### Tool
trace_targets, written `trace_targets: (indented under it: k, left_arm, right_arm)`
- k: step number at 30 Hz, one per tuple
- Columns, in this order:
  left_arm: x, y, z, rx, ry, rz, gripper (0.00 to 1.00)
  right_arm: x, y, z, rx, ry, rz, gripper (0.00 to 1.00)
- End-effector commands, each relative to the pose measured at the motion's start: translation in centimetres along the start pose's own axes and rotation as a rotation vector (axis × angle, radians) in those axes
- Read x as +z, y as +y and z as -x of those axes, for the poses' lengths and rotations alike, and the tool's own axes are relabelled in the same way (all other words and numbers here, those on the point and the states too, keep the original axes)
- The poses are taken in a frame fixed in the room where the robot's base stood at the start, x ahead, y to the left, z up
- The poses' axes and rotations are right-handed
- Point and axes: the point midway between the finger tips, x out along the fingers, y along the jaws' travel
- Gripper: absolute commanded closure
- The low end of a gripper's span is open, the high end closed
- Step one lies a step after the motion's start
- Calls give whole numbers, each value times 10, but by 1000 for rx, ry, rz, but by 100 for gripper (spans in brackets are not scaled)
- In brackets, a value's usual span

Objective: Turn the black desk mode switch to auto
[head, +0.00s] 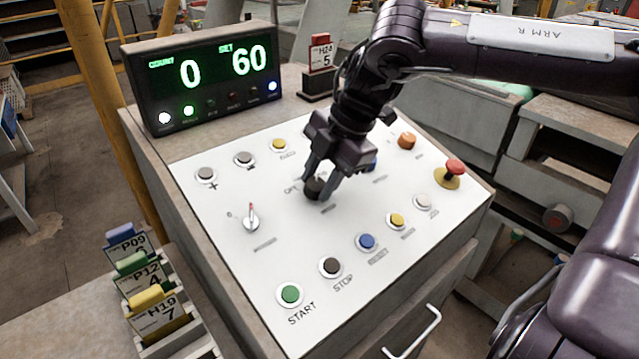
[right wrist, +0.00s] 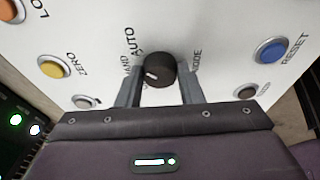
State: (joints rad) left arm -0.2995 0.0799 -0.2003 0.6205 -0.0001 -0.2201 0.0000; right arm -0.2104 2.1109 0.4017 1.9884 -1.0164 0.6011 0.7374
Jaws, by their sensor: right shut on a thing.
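The black mode switch (head: 314,188) is a round knob on the white sloping panel, partly hidden by my right gripper (head: 319,180) in the head view. In the right wrist view the knob (right wrist: 161,69) sits between the two fingertips of the right gripper (right wrist: 160,88), which is shut on it. A short white mark on the knob's top points to the left side of that view. The word AUTO is printed at the knob's upper left and MODE to its right; another label is partly covered by a finger. My left gripper is not in view.
A red-tipped lever switch (head: 251,217) stands left of the knob. Buttons surround it, with green START (head: 290,294), dark STOP (head: 331,266) and a red emergency button (head: 452,170). The counter display (head: 202,78) at the back reads COUNT 0, SET 60. Card holders (head: 150,300) stand at lower left.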

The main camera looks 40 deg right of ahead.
Motion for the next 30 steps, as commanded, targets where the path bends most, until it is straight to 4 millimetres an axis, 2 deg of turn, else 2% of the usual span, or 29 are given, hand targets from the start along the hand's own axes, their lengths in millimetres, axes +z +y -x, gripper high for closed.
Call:
trace_targets:
  k: [12, 28, 29, 30]
  left_arm:
    - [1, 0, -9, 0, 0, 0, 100]
    - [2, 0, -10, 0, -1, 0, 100]
    - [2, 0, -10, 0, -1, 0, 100]
    - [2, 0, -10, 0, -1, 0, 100]
  right_arm:
    - [0, -1, 0, 51, -1, -170, 89]
    - [0, -1, 1, 56, -1, -191, 89]
    - [0, -1, 1, 56, -1, -191, 64]
    - [0, -1, 1, 56, -1, -191, 59]
